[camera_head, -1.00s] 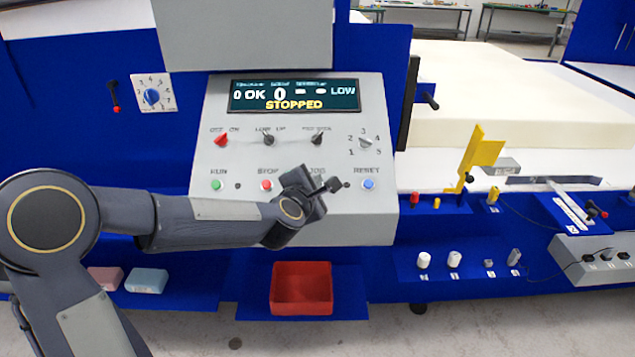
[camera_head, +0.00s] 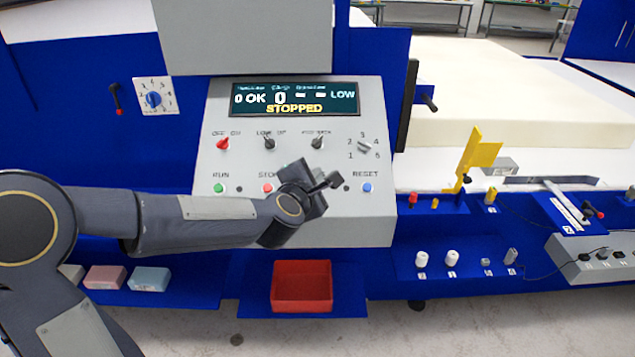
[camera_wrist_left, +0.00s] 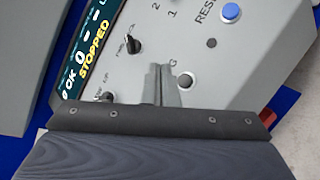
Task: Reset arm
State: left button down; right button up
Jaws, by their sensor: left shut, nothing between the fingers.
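My left arm comes in from the left in the head view. Its gripper (camera_head: 333,180) is shut and empty in front of the lower part of the grey control panel (camera_head: 230,165), hiding the JOG button there. In the left wrist view the closed fingers (camera_wrist_left: 160,84) point at the panel, beside a dark round button (camera_wrist_left: 185,80). The blue RESET button (camera_head: 367,188) is just right of the gripper; it also shows in the wrist view (camera_wrist_left: 231,11). The display (camera_head: 295,97) reads STOPPED, OK, 0 and LOW. My right gripper is not in view.
A red open bin (camera_head: 302,300) sits below the panel. Foam blocks (camera_head: 149,279) lie on the lower left shelf. A yellow flag-like bracket (camera_head: 478,155) and several small parts stand at the right. A dark upright bar (camera_head: 407,105) edges the panel.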

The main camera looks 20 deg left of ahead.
pick_arm(q)
jog(key=shift+s+r, duration=0.1)
jog(key=shift+s, duration=0.05)
jog(key=s+a+f+m+g+h, duration=0.1)
jog(key=s+f+m+g, duration=0.1)
jog(key=s+m, duration=0.5)
jog(key=s+a+f+m+g+h, duration=0.1)
jog(key=s+f+m+g, duration=0.2)
jog(key=s+m, duration=0.5)
jog(key=s+a+f+m+g+h, duration=0.1)
jog(key=s+f+m+g, duration=0.2)
jog(key=s, duration=1.5)
jog(key=m+g, duration=0.1)
jog(key=m, duration=0.3)
jog(key=shift+s+a+f, duration=0.15)
jog(key=shift+s+a, duration=0.1)
jog(key=shift+s, duration=0.05)
dwell(0.5)
